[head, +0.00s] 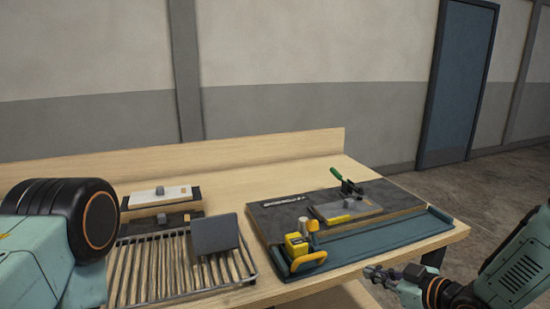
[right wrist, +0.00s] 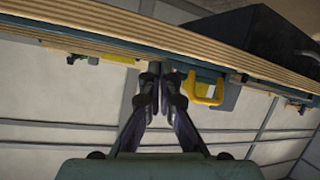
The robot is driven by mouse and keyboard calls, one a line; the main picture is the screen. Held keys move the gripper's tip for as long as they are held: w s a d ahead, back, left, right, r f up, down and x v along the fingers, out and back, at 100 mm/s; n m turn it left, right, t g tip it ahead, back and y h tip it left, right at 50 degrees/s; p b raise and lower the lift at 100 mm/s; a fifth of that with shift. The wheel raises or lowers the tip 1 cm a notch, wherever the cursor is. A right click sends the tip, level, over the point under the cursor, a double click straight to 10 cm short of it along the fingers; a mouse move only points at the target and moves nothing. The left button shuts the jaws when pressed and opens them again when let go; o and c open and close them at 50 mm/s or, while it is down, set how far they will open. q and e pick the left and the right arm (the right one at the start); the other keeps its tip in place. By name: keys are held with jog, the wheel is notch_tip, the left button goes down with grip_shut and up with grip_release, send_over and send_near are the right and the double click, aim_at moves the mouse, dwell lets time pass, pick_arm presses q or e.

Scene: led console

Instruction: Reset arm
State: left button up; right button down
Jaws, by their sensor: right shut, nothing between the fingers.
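My right gripper (head: 378,274) is at the lower right of the head view, beside the table's right front edge and apart from the things on it. In the right wrist view its fingers (right wrist: 162,80) are together with nothing between them, and the table's edge shows beyond them. My left arm comes in at the left of the head view; its gripper is not in view. On the table, a dark board (head: 280,218) carries a fixture plate (head: 345,212) with a green-handled clamp (head: 337,174). A yellow block (head: 296,244) stands near an orange handle (head: 309,262).
The wooden table (head: 240,180) has a raised back board. A wire rack (head: 150,272) with a grey panel (head: 214,234) lies at the left front, with a white-topped block (head: 160,197) behind it. A teal tray (head: 390,238) runs along the right front. Open floor lies right of the table.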

jog(key=s+f+m+g+h+b, duration=0.2)
jog(key=s+f+m+g+h, duration=0.45)
jog(key=s+f, duration=0.95)
pick_arm(q)
notch_tip(320, 180, down, 5)
jog(key=b, duration=0.2)
jog(key=shift+w+b, duration=0.15)
jog(key=shift+b, duration=0.2)
pick_arm(e)
jog(key=s+f+m+g, duration=0.1)
jog(key=s+f, duration=0.3)
jog(key=s, duration=0.7)
jog(key=s+f+m+g, duration=0.2)
jog(key=s+f+g, duration=0.2)
jog(key=s, duration=0.8)
jog(key=shift+f+h, duration=0.2)
jog(key=shift+h, duration=0.15)
